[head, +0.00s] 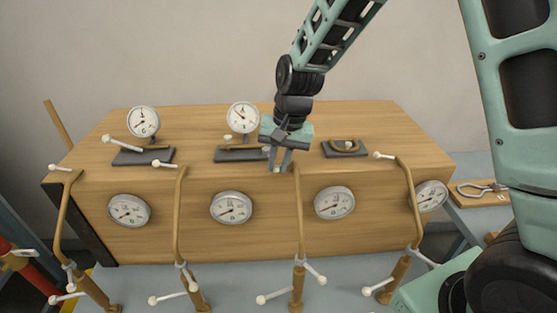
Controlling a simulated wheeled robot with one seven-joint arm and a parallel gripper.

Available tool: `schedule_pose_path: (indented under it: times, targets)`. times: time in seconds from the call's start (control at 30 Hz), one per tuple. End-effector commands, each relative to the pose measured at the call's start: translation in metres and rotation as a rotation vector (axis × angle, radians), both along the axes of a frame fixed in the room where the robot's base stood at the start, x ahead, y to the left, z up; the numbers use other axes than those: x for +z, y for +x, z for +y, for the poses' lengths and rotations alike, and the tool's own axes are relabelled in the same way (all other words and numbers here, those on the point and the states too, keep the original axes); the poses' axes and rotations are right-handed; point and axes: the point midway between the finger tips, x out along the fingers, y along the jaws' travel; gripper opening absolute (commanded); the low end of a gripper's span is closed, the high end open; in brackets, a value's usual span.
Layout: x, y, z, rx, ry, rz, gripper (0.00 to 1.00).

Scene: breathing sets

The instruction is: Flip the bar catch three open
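Several bent brass-coloured pipes with white-knobbed handles stand in a row before a wooden box (375,120). No label shows which part is bar catch three. The third pipe from the left (299,215) rises up the box front, its top beside my gripper (278,168). My gripper points down at the box's front top edge, fingers slightly apart. A pale knob shows at the fingertips; I cannot tell whether they grip it. On top are a left dark base (130,158) with a raised white-tipped lever, a middle base (228,156), partly behind my gripper, and a right base (345,154) with a brass arc.
Two upright gauges (143,121) (243,116) stand on the box. Several round gauges, such as one (334,203) right of the third pipe, line its front. More white-knobbed handles (275,296) stick out low. A wooden board (480,193) with a metal tool lies at right.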

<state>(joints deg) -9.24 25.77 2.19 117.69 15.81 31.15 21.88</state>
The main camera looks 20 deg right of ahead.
Motion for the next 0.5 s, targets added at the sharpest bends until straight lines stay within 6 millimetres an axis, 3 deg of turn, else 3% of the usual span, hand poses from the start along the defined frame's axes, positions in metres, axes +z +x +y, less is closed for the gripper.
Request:
schedule_pose_path:
  times: [0.23, 0.5]
  targets:
    - [-0.0001, -0.0003, -0.0012, 0.016, 0.000, 0.000, 0.00]
    - [0.0001, -0.0056, -0.0062, 0.176, 0.000, -0.001, 0.00]
